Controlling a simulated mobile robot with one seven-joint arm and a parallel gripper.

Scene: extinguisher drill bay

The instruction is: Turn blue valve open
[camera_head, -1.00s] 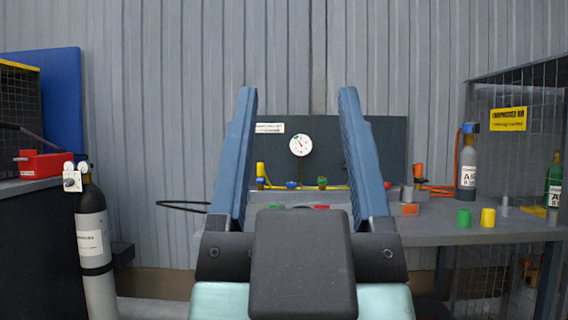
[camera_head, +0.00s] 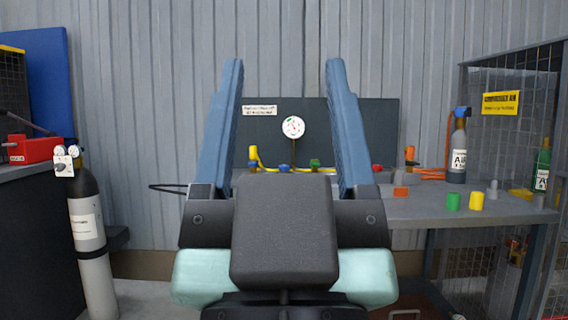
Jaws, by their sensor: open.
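A small blue valve (camera_head: 283,168) sits low on the dark panel (camera_head: 377,123) at the back of the bench, below a round white gauge (camera_head: 293,127). A green valve (camera_head: 314,164) is just right of it and another blue valve (camera_head: 253,164) is to its left, under a yellow part. A red valve (camera_head: 377,168) shows farther right. My gripper (camera_head: 283,75) is raised in front of the panel, its two blue fingers wide apart and empty. The blue valve shows between the fingers, and they appear nearer the camera than it. My gripper's body hides the bench below.
A mesh cage (camera_head: 505,75) borders that side. A tall gas cylinder (camera_head: 89,225) stands at left beside a dark cabinet with a red box (camera_head: 32,149).

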